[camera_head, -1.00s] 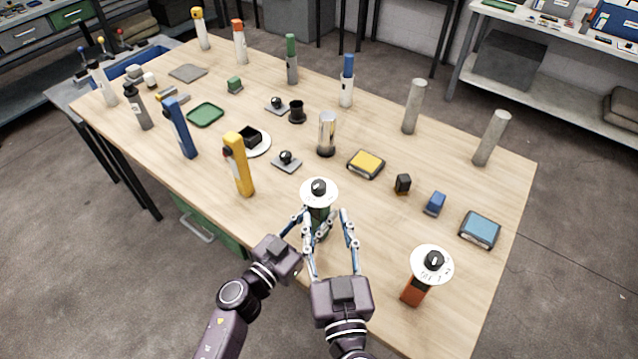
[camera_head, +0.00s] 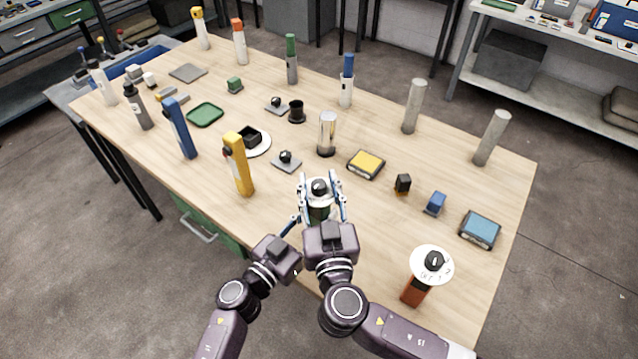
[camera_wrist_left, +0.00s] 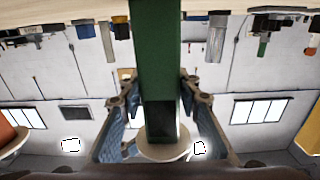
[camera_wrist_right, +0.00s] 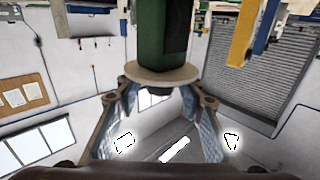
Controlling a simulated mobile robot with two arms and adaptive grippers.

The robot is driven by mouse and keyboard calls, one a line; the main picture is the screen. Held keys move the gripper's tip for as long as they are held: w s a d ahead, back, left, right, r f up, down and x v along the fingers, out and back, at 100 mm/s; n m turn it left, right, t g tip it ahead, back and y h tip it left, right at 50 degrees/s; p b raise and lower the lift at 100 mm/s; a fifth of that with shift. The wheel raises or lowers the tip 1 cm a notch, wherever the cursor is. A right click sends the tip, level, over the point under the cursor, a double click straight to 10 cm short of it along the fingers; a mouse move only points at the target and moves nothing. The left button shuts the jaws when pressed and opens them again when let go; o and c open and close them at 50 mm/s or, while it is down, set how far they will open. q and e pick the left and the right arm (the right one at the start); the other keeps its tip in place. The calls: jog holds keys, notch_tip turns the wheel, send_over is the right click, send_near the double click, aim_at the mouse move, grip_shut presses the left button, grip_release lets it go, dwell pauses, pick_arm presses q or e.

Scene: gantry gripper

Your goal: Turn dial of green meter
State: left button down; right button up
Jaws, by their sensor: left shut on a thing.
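The green meter (camera_head: 318,212) stands upright near the table's front edge, with a pale disc and a black dial (camera_head: 319,185) on top. My left gripper (camera_wrist_left: 160,92) is shut on the meter's green body, a finger on each side; in the head view it is largely hidden behind my right gripper. My right gripper (camera_head: 320,180) is open at the meter's top, its fingers apart on either side of the dial. In the right wrist view, the pale disc (camera_wrist_right: 160,76) lies between the open fingers; I cannot tell whether they touch it.
An orange meter (camera_head: 415,290) with a similar disc and dial stands to the right. A yellow tool (camera_head: 238,165) and a blue tool (camera_head: 180,128) stand upright to the left. A yellow box (camera_head: 366,164) and a metal cylinder (camera_head: 327,134) are behind the meter.

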grip_shut()
jog(key=shift+f+n+y, duration=0.1)
jog(key=shift+n+y, duration=0.2)
jog(key=shift+y, duration=0.1)
jog(key=shift+d+n+y, duration=0.1)
jog(key=shift+n+y, duration=0.4)
jog(key=shift+y, duration=0.3)
jog(key=shift+n+g+y, duration=1.1)
jog(key=shift+n+y, duration=0.4)
jog(key=shift+y, duration=0.5)
jog(key=shift+o, duration=1.2)
grip_release()
jog(key=shift+s, duration=0.1)
